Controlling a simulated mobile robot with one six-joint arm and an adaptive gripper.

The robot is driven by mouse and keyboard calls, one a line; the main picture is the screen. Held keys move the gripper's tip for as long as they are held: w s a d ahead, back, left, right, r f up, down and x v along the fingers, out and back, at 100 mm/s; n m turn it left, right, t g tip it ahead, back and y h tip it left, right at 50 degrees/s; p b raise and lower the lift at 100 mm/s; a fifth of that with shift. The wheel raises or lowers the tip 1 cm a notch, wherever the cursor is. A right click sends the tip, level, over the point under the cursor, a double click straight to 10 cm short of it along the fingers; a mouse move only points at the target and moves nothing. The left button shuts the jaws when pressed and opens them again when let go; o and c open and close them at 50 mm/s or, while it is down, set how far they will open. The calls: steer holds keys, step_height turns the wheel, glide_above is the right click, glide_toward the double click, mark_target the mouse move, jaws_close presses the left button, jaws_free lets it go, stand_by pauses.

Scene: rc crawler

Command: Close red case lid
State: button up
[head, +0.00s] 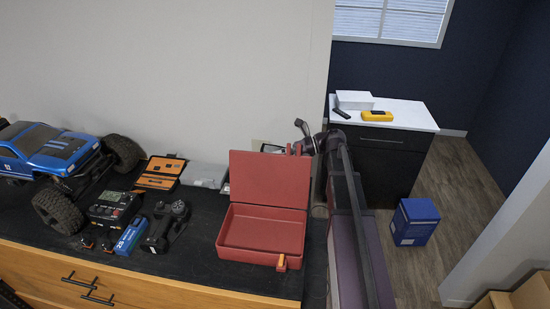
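The red case (262,247) sits on the dark worktop, empty inside as far as I can see. Its red lid (269,178) stands open and nearly upright at the back. An orange latch (281,263) shows on the front right of the case. My arm runs along the right side of the case, and its dark end with my gripper (303,131) is near the lid's upper right corner. The fingers are small and partly hidden, so I cannot tell whether they are open or touch the lid.
A blue RC crawler (45,152), a charger (113,207), a blue box (131,235), a controller (166,226) and an orange tool case (161,173) stand left of the red case. The wall is close behind. A blue box (415,222) stands on the floor at right.

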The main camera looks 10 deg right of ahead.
steer(key=shift+a+f, duration=0.1)
steer(key=shift+a, duration=0.4)
jaws_close()
